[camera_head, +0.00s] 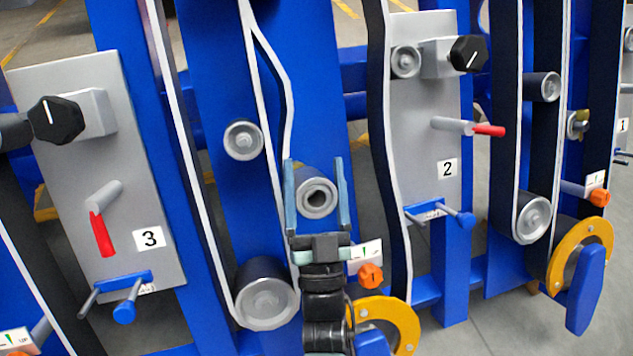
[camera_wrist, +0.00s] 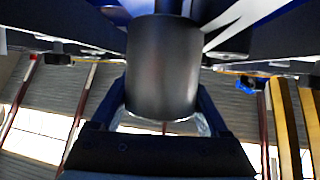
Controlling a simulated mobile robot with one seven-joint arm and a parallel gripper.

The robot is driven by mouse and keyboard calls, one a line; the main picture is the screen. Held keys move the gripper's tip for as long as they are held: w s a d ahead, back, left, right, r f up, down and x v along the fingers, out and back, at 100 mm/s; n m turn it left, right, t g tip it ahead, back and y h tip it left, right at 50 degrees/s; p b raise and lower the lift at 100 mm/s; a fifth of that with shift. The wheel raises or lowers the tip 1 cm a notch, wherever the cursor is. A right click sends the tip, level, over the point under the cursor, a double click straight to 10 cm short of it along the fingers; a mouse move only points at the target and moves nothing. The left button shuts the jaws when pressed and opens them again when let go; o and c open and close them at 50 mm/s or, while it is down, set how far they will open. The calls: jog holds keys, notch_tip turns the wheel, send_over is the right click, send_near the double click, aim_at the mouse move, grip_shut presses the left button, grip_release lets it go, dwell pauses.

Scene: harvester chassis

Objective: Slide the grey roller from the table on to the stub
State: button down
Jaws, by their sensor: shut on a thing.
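The grey roller (camera_head: 317,180) is between the two fingers of my gripper (camera_head: 315,190), which is shut on it. Its round end with a dark bore faces the head camera. It is in front of the blue upright plate, right of a white-edged belt. In the wrist view the roller (camera_wrist: 163,65) shows its dark grey side, and my gripper (camera_wrist: 163,105) has one finger on each side of it. I cannot make out the stub; it may be hidden behind the roller. I cannot tell whether the roller touches the plate or is around a stub. The table is not in view.
A small roller (camera_head: 243,140) is up-left and a large roller (camera_head: 267,292) down-left, both by the belt. An orange knob (camera_head: 370,276) and a yellow ring (camera_head: 400,318) are low right. Grey panels numbered 3 (camera_head: 130,200) and 2 (camera_head: 428,170) stand either side.

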aim_at(309, 170)
jog(key=shift+w+a+f+b, duration=0.2)
jog(key=shift+w+f+b, duration=0.15)
jog(key=shift+w+b, duration=0.3)
jog(key=shift+w+a+f+b, duration=0.2)
jog(key=shift+w+f+b, duration=0.15)
jog(key=shift+w+b, duration=0.25)
grip_release()
jog(key=shift+f, duration=0.15)
jog(key=p+v, duration=0.3)
jog(key=v, duration=0.9)
jog(key=shift+s, duration=0.35)
jog(key=shift+d, duration=0.1)
